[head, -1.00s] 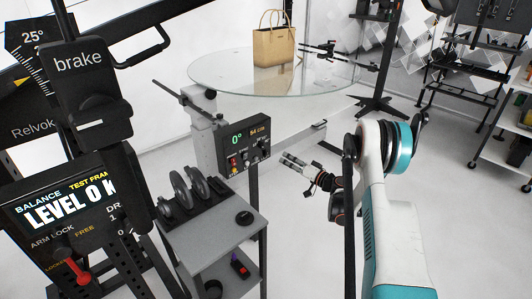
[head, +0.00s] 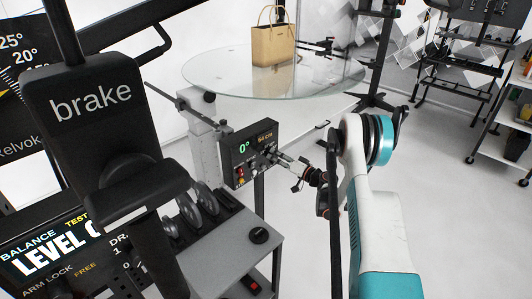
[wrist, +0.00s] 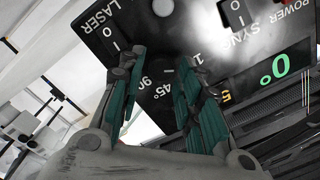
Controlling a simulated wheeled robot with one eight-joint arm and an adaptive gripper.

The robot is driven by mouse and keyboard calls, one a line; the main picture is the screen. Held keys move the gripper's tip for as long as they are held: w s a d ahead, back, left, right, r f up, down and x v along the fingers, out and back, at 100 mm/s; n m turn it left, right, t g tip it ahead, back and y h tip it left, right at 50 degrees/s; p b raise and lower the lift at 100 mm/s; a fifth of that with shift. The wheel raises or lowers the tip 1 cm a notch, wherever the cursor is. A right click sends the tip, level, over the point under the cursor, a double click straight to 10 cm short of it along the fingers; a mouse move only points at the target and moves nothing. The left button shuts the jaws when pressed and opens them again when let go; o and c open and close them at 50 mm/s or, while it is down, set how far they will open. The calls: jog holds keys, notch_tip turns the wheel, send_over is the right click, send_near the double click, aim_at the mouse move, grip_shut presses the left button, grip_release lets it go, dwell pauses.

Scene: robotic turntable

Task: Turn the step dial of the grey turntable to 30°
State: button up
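The turntable's control panel (head: 250,152) is a dark box on a post in front of a round glass top (head: 275,85). Its display shows a green 0°, also readable upside down in the wrist view (wrist: 273,68). The wrist view shows LASER, SYNC and POWER labels and dial marks including 90 and 45° (wrist: 164,91). The step dial itself is not clearly made out; the fingers partly cover that area. My gripper (wrist: 160,62) is open, its two teal-padded fingers apart over these marks. In the head view my gripper (head: 278,157) is at the panel's lower right; contact cannot be told.
A tan bag (head: 273,45) stands on the glass top. A grey cart (head: 238,250) with dark discs is below the panel. A black brake unit (head: 92,105) fills the left. A shelf rack (head: 510,110) is at right; the floor between is clear.

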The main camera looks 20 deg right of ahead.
jog(key=shift+w+a, duration=0.2)
jog(key=shift+w, duration=0.25)
grip_shut()
jog(key=shift+m, duration=4.5)
grip_release()
